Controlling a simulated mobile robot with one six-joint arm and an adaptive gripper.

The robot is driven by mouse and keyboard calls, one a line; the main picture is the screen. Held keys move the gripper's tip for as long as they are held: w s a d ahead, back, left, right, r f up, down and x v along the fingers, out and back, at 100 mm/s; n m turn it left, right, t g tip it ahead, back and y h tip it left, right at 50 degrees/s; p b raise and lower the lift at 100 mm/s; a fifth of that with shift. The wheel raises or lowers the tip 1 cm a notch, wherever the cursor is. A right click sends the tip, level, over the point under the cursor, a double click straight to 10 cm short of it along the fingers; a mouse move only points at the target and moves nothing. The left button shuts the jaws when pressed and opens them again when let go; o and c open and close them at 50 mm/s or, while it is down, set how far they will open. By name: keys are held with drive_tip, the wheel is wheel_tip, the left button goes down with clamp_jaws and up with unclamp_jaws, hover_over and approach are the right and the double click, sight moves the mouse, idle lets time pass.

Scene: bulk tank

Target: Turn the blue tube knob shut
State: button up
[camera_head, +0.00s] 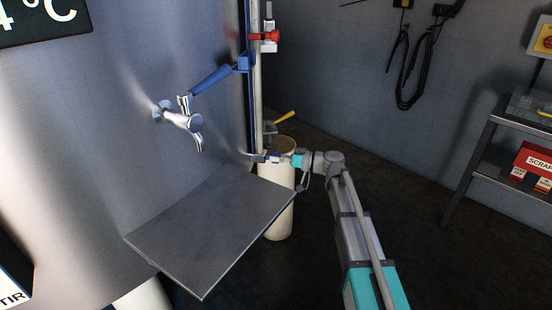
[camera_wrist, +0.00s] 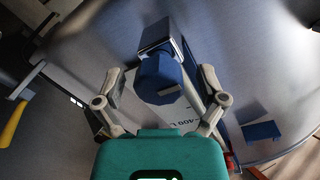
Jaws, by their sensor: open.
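My gripper (camera_wrist: 160,76) is open, with one finger on each side of the knob. I see gaps beside it and cannot tell whether either finger touches. In the head view my gripper (camera_head: 268,157) is at the lower end of the upright gauge tube (camera_head: 257,100) on the tank, seen from the side. There the knob is small and hard to separate from the fingers.
The steel tank (camera_head: 80,130) has a chrome tap (camera_head: 184,121) with a blue lever (camera_head: 212,80). A grey shelf (camera_head: 212,232) juts out below. A yellow handle (camera_head: 284,117) stands just above my gripper, over a cream cylinder (camera_head: 280,215). A steel bench (camera_head: 495,150) is far right.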

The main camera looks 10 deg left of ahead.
drive_tip(key=c, duration=1.1)
drive_tip(key=shift+c, duration=0.2)
drive_tip(key=shift+m, duration=0.4)
drive_tip(key=m, duration=0.7)
drive_tip(key=shift+m+p, duration=0.3)
drive_tip(key=shift+m, duration=0.1)
drive_tip(key=m, duration=0.9)
drive_tip(key=shift+g, duration=0.4)
